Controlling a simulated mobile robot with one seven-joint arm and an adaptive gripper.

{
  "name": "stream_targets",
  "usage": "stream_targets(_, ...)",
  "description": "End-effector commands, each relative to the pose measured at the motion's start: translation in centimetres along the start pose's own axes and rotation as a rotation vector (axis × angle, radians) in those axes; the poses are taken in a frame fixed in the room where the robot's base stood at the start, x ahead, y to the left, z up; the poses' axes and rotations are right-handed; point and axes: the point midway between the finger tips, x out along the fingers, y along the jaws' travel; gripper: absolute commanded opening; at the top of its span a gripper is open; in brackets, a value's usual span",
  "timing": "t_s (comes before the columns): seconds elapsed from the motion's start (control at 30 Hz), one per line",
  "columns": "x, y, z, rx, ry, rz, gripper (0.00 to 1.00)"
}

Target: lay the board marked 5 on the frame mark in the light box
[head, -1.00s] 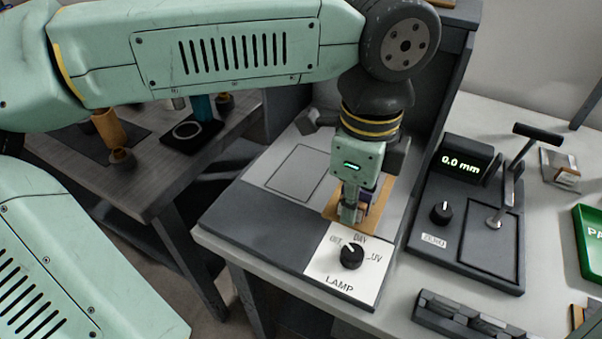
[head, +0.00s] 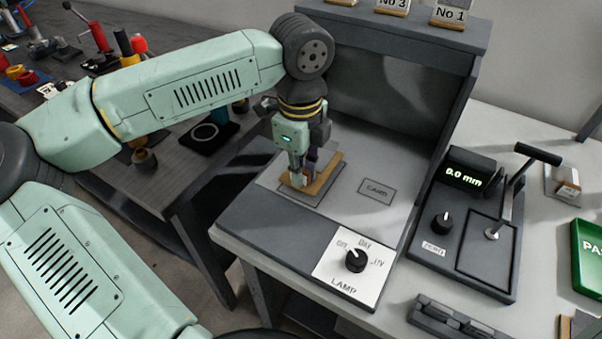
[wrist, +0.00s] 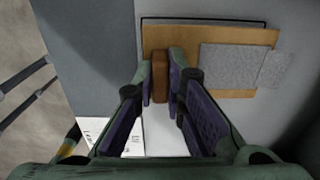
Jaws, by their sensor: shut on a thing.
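My gripper (head: 301,178) is shut on the brown grip block (wrist: 160,72) of a tan board (head: 328,178). The board also shows in the wrist view (wrist: 226,92), with a grey sheet (wrist: 244,66) on its face. No number is readable on it. The board is over the frame mark in the light box (head: 272,224). A dark line of the frame mark (wrist: 200,19) shows beyond the board's far edge in the wrist view; the board hides most of the rest. I cannot tell whether the board touches the floor or hovers just above it.
A CARD mark (head: 376,191) lies bare to the right on the box floor. The lamp dial (head: 355,259) is at the front corner. A gauge reading 0.0 mm (head: 465,177) stands right of the box wall. Numbered blocks (head: 449,14) stand on top.

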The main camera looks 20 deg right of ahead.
Motion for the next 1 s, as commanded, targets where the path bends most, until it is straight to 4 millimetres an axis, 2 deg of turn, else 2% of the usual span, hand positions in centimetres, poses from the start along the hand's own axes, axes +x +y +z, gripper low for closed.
stream_targets(0.2,2.3,0.1,-0.1,0.001,0.002,0.001,0.0)
stream_targets(0.57,2.8,0.0,-0.1,0.0,0.001,-0.001,0.0)
stream_targets(0.6,2.7,0.0,-0.1,0.0,0.001,0.0,0.12)
stream_targets(0.87,2.7,0.0,-0.1,0.0,0.001,0.0,0.3)
stream_targets(1.0,2.7,0.0,-0.1,0.0,0.001,-0.001,0.31)
